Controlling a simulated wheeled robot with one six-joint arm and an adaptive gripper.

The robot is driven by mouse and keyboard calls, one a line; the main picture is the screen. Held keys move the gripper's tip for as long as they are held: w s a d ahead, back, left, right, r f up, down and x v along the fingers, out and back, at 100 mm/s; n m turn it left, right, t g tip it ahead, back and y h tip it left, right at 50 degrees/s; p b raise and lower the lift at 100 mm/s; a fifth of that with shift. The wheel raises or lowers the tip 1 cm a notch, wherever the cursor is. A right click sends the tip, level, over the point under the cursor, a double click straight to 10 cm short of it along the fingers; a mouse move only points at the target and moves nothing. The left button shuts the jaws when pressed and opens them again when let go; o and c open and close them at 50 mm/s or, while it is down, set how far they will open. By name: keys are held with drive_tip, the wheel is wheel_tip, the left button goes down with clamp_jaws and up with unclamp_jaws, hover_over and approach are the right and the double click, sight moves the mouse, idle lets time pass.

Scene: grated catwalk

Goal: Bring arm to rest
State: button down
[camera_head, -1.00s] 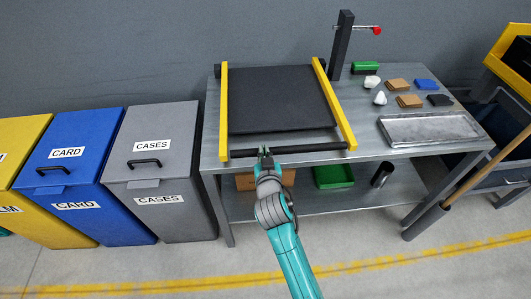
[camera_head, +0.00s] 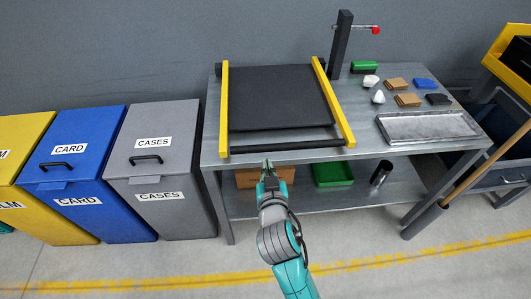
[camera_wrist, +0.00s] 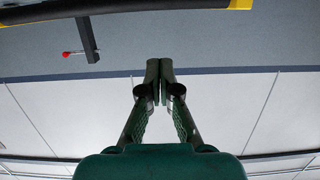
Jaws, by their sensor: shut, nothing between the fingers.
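My gripper (camera_head: 267,164) is in front of the metal workbench (camera_head: 290,158), just short of its front edge in the head view. In the wrist view my gripper (camera_wrist: 159,80) has its two fingers together at the tips, with nothing between them. The wrist view looks toward the wall and ceiling, with a dark post and its red knob (camera_wrist: 66,54) at the upper left. My teal and grey arm reaches up from the bottom of the head view.
On the bench is a black conveyor belt (camera_head: 280,97) with yellow rails. A metal tray (camera_head: 428,126) and several small blocks lie to the right. A grey bin (camera_head: 155,180) and a blue bin (camera_head: 80,175) stand left. A broom handle (camera_head: 487,165) leans at right. The front floor is open.

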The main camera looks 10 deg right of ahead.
drive_tip(key=shift+s, duration=0.15)
drive_tip(key=s+d+f+n+y, duration=0.1)
drive_tip(key=s+d+f, duration=0.2)
drive_tip(key=s, duration=0.4)
drive_tip(key=s+d+f+g, duration=0.1)
drive_tip(key=s+d+f, duration=0.25)
drive_tip(key=s, duration=0.35)
drive_tip(key=s+d+f+n+y, duration=0.1)
drive_tip(key=s+d+f, duration=0.1)
drive_tip(key=s+f, duration=0.35)
drive_tip(key=s+d+r, duration=0.1)
drive_tip(key=s+r, duration=0.1)
drive_tip(key=s, duration=0.5)
drive_tip(key=s+d+r+m+h, duration=0.1)
drive_tip(key=s+d+r, duration=0.1)
drive_tip(key=s, duration=0.6)
drive_tip(key=s+d+r+m+h, duration=0.1)
drive_tip(key=s+d+r, duration=0.1)
drive_tip(key=s+r, duration=0.2)
drive_tip(key=s, duration=0.3)
drive_tip(key=shift+s, duration=0.3)
